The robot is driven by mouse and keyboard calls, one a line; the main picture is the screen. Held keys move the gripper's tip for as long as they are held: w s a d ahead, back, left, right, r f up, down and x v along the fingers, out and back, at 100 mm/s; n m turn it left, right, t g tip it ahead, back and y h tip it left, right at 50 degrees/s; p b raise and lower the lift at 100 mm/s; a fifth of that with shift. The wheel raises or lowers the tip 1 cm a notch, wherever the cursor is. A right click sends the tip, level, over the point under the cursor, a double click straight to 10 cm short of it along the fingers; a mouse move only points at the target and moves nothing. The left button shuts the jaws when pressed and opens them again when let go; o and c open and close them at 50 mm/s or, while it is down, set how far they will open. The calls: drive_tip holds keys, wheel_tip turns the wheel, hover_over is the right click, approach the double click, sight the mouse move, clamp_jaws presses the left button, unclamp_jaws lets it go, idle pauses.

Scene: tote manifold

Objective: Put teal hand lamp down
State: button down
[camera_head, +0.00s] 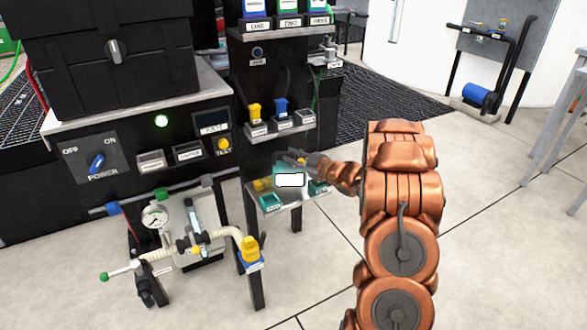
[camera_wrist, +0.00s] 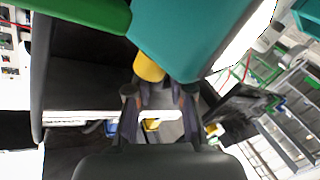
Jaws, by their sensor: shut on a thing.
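The teal hand lamp (camera_head: 281,172) is at the small low metal shelf (camera_head: 292,199), with a bright white lit face towards the head camera. My gripper (camera_head: 300,161) is shut on it from behind and the right. In the wrist view a large teal body (camera_wrist: 190,35) fills the top beyond my gripper (camera_wrist: 159,92), with a yellow cylindrical part (camera_wrist: 148,67) by the fingertips. The exact grip contact is hidden. I cannot tell whether the lamp touches the shelf. Teal labelled places (camera_head: 271,202) lie at the shelf's front left and right (camera_head: 319,187).
A yellow item (camera_head: 262,184) is at the shelf's left. A higher ledge (camera_head: 280,128) holds yellow and blue plugs. A gauge and hose assembly (camera_head: 190,240) stands at the front left. A black cabinet (camera_head: 110,55) is behind it. The floor to the right is mostly clear.

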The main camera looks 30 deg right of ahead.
sight(294, 168)
wheel_tip(294, 168, down, 4)
drive_tip(key=shift+s+a+r+b, duration=0.1)
drive_tip(key=shift+b, duration=0.95)
drive_tip(key=shift+s+a, duration=0.1)
drive_tip(key=c, duration=1.3)
unclamp_jaws()
drive_tip(key=shift+a, duration=0.1)
drive_tip(key=shift+o, duration=1)
drive_tip(key=shift+w+f, duration=0.2)
drive_tip(key=shift+f, duration=0.2)
drive_tip(key=shift+o, duration=0.3)
drive_tip(key=shift+s+d+r, duration=0.1)
drive_tip(key=shift+d+r, duration=0.05)
drive_tip(key=shift+d, duration=0.1)
drive_tip(key=shift+s+d, duration=0.1)
drive_tip(key=shift+s+d+r, duration=0.1)
drive_tip(key=shift+s+d, duration=0.05)
drive_tip(key=shift+s, duration=0.15)
drive_tip(key=p+v, duration=0.3)
drive_tip(key=v, duration=0.8)
drive_tip(key=shift+r+p, duration=0.3)
drive_tip(key=shift+r, duration=0.1)
